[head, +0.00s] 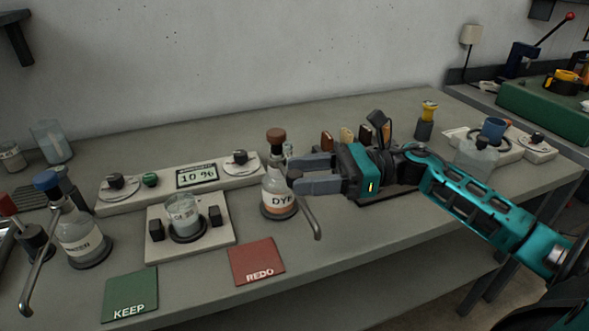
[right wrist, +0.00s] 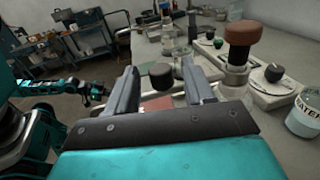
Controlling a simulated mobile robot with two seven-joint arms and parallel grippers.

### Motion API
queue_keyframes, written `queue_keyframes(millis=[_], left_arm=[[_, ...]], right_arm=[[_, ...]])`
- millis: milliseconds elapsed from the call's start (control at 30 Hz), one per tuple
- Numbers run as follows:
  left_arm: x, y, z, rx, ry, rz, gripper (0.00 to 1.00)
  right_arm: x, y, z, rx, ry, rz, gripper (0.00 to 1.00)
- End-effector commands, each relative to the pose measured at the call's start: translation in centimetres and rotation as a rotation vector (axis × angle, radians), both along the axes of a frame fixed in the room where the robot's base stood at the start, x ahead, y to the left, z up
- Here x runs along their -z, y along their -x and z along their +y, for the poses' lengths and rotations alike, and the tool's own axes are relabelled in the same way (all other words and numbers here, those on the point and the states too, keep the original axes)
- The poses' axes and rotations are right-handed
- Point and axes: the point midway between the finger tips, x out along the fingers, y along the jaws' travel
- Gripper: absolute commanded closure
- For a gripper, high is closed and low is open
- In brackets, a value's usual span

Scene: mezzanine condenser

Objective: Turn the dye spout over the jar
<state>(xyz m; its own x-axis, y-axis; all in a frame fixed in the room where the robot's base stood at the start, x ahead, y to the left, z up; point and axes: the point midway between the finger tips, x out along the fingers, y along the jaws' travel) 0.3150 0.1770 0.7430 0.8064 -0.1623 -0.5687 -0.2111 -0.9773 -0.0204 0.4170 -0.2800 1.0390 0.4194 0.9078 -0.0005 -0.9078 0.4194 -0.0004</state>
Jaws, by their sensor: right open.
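The dye bottle (head: 277,197), brown-capped, stands upright on the bench. Its metal spout (head: 311,217) points toward the front right, away from the jar. The glass jar (head: 183,211) sits on a pale stand left of the bottle. My right gripper (head: 294,175) is open and empty, with its fingertips close at the bottle's right side; I cannot tell whether they touch it. In the right wrist view, the brown cap (right wrist: 245,38) is right of the fingers, and a dark round knob (right wrist: 161,75) shows between them. My left gripper (right wrist: 95,90) appears small there.
The pale stand (head: 157,242) has two black knobs. A panel (head: 125,200) reading 10 % lies behind it. Green KEEP (head: 131,294) and red REDO (head: 256,262) mats lie in front. A water bottle (head: 81,238) with its own spout stands left. Dark-based items crowd behind my right gripper.

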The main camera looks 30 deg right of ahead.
Motion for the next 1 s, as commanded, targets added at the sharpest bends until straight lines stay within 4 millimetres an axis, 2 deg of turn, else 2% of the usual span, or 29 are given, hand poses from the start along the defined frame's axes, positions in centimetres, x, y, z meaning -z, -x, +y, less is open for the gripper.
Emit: queue_keyframes(millis=[200,533,1000], left_arm=[[-0.4,0.1,0.0,0.001,-0.001,0.002,1.00],[-0.4,0.1,0.0,0.001,-0.001,0.002,1.00],[-0.4,0.1,0.0,0.001,-0.001,0.002,1.00]], right_arm=[[-0.1,-0.9,1.8,0.000,-0.001,0.000,0.48],[0.0,-1.0,2.1,0.001,-0.001,0.002,0.48],[0.1,-1.0,2.1,0.001,-0.001,0.002,0.92]])
